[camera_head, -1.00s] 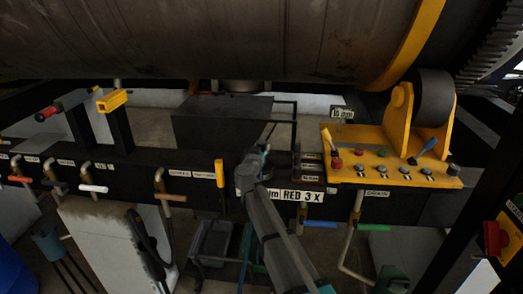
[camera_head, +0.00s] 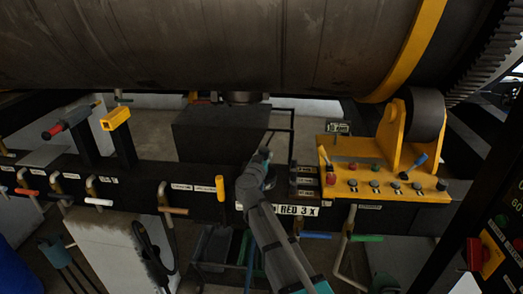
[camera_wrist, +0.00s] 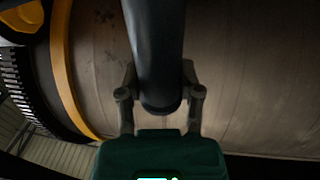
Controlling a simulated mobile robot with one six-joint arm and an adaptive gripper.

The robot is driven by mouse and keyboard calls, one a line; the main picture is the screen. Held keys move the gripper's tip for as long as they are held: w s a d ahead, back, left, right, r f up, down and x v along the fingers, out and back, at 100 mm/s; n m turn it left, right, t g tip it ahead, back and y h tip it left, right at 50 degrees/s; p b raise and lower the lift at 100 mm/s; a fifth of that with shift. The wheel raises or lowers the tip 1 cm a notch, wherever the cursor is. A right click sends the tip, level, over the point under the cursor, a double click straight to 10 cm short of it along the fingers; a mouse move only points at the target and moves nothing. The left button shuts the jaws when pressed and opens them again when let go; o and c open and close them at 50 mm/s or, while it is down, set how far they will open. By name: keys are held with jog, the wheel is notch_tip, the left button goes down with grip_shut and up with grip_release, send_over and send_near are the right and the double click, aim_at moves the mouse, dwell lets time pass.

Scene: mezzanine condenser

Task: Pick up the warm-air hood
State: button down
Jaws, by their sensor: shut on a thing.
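A dark, smooth, rounded tube-like thing, which I take to be the warm-air hood (camera_wrist: 158,45), runs from the top of the wrist view down between my fingers. My gripper (camera_wrist: 160,82) is shut on it, with one finger on each side. The far part of it is cut off by the picture's top edge. In the head view my gripper (camera_head: 262,160) is at the black rail, left of the yellow panel; my arm and the dark background hide what it holds there.
A large brown drum (camera_head: 220,45) spans the top of the head view, close above the rail. A yellow control panel (camera_head: 385,182) with buttons stands right. Several coloured valve handles line the rail (camera_head: 135,178). A black box (camera_head: 215,135) sits behind it.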

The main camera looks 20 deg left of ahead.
jog(key=s+d+r+p, duration=0.2)
jog(key=s+d+r, duration=0.1)
jog(key=s, duration=0.2)
jog(key=shift+s+d, duration=0.2)
jog(key=shift+s, duration=0.1)
jog(key=shift+f, duration=0.2)
dwell(0.3)
